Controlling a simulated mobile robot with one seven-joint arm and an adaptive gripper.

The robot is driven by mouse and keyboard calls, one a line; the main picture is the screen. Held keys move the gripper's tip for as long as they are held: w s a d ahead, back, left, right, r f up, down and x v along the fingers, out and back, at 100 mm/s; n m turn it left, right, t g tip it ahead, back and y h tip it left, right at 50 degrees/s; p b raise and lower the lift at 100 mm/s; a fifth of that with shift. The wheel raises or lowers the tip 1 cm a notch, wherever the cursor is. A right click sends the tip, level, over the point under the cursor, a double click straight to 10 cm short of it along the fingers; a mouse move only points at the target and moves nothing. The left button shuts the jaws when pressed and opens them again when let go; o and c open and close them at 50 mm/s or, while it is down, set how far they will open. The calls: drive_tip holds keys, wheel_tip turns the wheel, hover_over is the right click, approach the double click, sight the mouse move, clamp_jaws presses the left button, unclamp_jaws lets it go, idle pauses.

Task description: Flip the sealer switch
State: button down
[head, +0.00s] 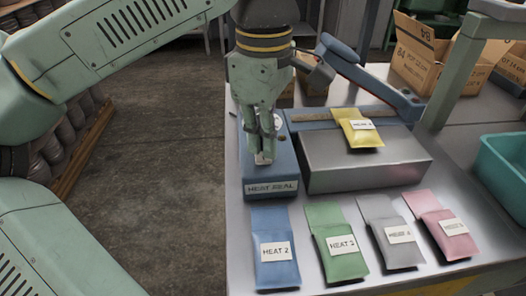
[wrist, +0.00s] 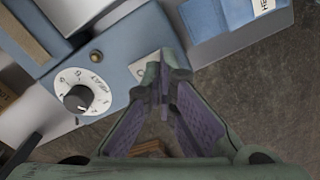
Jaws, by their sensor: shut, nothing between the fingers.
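The blue heat sealer (head: 272,188) stands on the metal table, with a "HEAT SEAL" label on its front. Its blue lever arm (head: 365,72) is raised. My gripper (head: 263,158) points down at the sealer's left control box, with its fingers together and nothing between them. In the wrist view my gripper (wrist: 163,85) has its tips over or beside a small pale plate (wrist: 143,66) on the blue box. The switch itself cannot be made out; the fingers cover part of that plate. A black dial knob (wrist: 77,98) on a white marked disc sits to the left of the fingertips.
A yellow pouch (head: 357,129) lies on the sealer and its metal block (head: 365,165). In front lie blue (head: 270,220), green (head: 323,217), grey (head: 376,211) and pink (head: 424,203) pouches. A teal bin (head: 505,172) stands right; cardboard boxes (head: 420,58) stand behind.

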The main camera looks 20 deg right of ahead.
sight(264, 159)
drive_tip(key=shift+f+b, duration=0.5)
drive_tip(key=shift+f, duration=0.3)
idle(0.4)
wheel_tip(264, 159, up, 7)
drive_tip(key=p, duration=0.6)
idle(0.5)
